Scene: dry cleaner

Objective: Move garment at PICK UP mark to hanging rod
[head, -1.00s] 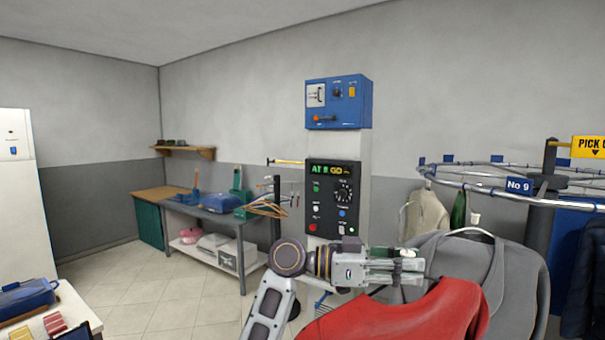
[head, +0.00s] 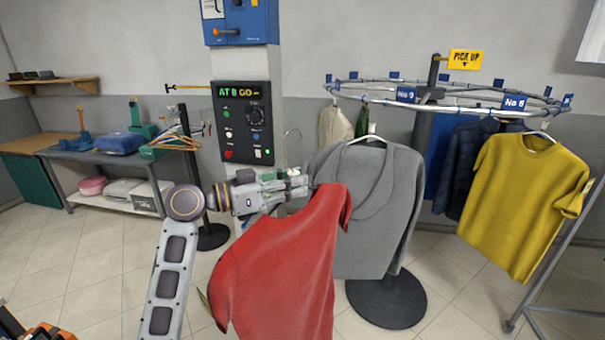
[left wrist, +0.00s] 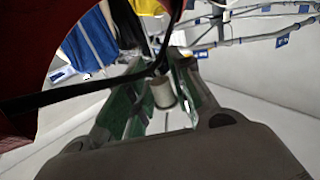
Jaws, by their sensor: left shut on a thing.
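A red garment (head: 280,275) hangs from my left gripper (head: 298,186), clear of the floor. In the left wrist view the fingers (left wrist: 162,100) close around a pale cylindrical piece (left wrist: 163,93) by a dark hanger bar (left wrist: 75,92); red cloth (left wrist: 22,60) fills the left. The yellow PICK UP sign (head: 466,60) stands above the ring rail (head: 350,92) at the right. A grey garment (head: 378,215) hangs just behind the red one, a yellow shirt (head: 520,205) farther right. My right gripper is out of view.
A dark jacket (head: 468,160) hangs between the grey garment and yellow shirt. A metal frame (head: 572,265) stands at the far right. A control panel (head: 243,125) is behind my left gripper.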

